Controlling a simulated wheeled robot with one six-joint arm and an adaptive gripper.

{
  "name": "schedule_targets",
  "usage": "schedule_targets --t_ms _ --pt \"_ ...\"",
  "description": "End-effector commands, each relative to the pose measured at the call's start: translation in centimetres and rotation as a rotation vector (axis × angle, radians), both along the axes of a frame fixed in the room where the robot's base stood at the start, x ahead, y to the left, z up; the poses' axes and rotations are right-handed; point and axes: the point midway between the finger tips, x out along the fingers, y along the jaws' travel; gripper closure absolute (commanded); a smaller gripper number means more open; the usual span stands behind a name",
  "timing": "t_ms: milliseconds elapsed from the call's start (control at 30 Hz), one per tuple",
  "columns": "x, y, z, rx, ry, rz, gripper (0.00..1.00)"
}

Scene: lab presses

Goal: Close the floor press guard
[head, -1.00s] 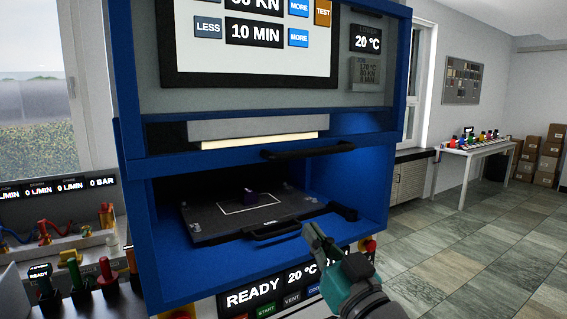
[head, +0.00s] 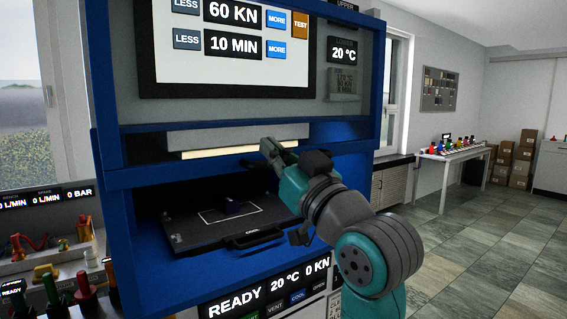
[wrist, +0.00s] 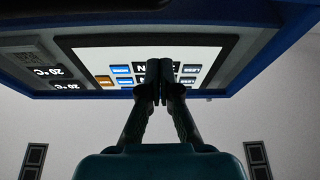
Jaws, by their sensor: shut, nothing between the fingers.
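The floor press is a blue cabinet with an open lower bay. Its guard (head: 150,176), a blue bar across the front, is raised above the bay opening, below the screen panel. My gripper (head: 271,147) is in front of the guard's right half, with its fingers shut and empty. It covers most of the guard's black handle, and I cannot tell whether it touches it. In the wrist view the closed fingertips (wrist: 165,68) point up in front of the press screen (wrist: 205,50).
A bench with coloured fittings (head: 60,250) stands at left. Floor (head: 450,250) is free at right, before a white table (head: 450,160).

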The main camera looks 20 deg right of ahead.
Motion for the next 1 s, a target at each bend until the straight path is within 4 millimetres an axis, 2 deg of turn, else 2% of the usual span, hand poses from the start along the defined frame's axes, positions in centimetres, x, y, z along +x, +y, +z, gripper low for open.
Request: schedule_targets --t_ms 300,400,633,1000 --pt "4.3 1.5 1.6 0.0 0.002 0.0 1.0" --pt "4.2 1.3 0.1 0.0 0.003 -0.001 1.0" --pt "4.3 1.2 -1.9 0.0 0.001 -0.001 1.0" --pt "4.3 1.2 -2.3 0.0 0.0 -0.001 1.0"
